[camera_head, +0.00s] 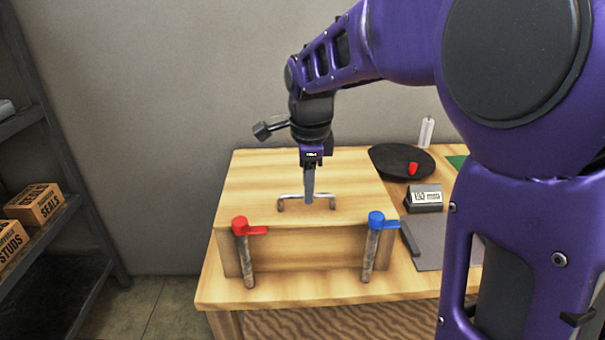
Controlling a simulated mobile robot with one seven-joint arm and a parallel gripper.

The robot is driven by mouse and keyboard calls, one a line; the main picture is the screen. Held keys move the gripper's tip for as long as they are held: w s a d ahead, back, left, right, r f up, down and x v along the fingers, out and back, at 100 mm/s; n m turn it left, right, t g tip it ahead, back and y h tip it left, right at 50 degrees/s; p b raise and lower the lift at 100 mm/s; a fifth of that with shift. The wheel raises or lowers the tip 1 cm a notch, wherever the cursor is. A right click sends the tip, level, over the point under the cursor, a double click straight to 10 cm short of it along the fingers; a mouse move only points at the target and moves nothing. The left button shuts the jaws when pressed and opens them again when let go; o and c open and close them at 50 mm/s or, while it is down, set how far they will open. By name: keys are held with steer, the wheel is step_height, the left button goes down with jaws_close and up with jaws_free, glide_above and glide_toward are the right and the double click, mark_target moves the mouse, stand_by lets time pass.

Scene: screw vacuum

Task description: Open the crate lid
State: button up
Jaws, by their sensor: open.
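A wooden crate (290,250) stands on the left part of the wooden table. Its flat lid (250,182) is down on top. A metal bar handle (290,199) sits on the lid. My gripper (309,202) points straight down at the middle of this handle, fingers at or around the bar; contact cannot be made out.
A black round dish (385,160) with a red piece (413,168) lies behind right of the crate. A dark box with a label (423,199), a grey mat (430,250) and a white bottle (427,132) are also right. A shelf with cartons (35,203) stands far left.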

steer(key=shift+f, duration=0.45)
steer(key=shift+c, duration=0.2)
steer(key=shift+w, duration=0.1)
jaws_close()
stand_by(0.9)
